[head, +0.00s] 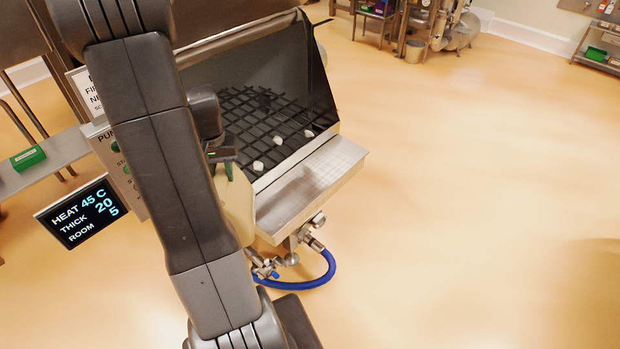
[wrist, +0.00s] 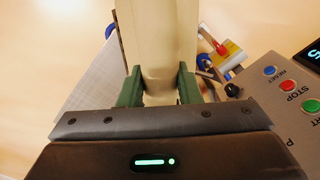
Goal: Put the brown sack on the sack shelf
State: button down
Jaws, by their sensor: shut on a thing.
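My gripper (wrist: 158,88) has its green fingers closed on both sides of a pale tan sack (wrist: 158,38), which extends away from them in the wrist view. In the head view the sack (head: 236,207) hangs below my gripper (head: 224,170), at the left end of a metal ledge (head: 310,185) along the hopper's front. My arm hides part of the sack, and I cannot tell if it touches the ledge. No shelf is labelled as the sack shelf; the ledge is bare.
The dark hopper opening (head: 260,90) has a grid with three white lumps. A panel with buttons (wrist: 289,86) and a display (head: 83,212) stand left in the head view. A blue hose (head: 325,275) loops below the ledge. The floor right is clear.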

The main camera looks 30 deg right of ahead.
jog(key=s+d+r+m, duration=0.5)
jog(key=d+r, duration=0.1)
jog(key=d, duration=0.2)
jog(key=s+d+r+m, duration=0.4)
jog(key=s+d+r, duration=0.2)
jog(key=d, duration=0.3)
jog(key=shift+s+r+m, duration=0.15)
jog(key=shift+r+m, duration=0.25)
jog(key=shift+r, duration=0.4)
